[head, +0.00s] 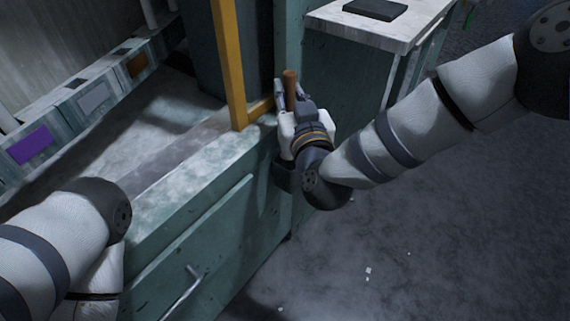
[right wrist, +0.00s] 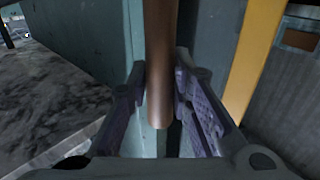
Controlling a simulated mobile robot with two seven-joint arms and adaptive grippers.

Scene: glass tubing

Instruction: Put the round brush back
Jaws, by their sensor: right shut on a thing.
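My right gripper (head: 287,93) is at the right end of the workbench, beside the yellow upright. It is shut on the brown round handle of the round brush (head: 290,80), which points up out of the fingers. In the right wrist view the brown handle (right wrist: 160,70) stands between the two fingers of the gripper (right wrist: 165,95), its lower end showing. I cannot see the brush's bristles. My left arm is at the lower left of the head view; its gripper is not in view.
A yellow frame post (head: 230,60) stands on the green bench (head: 190,200) just left of the gripper. A small side table (head: 385,35) with a dark flat object (head: 374,9) is behind right. A purple panel (head: 30,145) is at the left. Open floor lies right.

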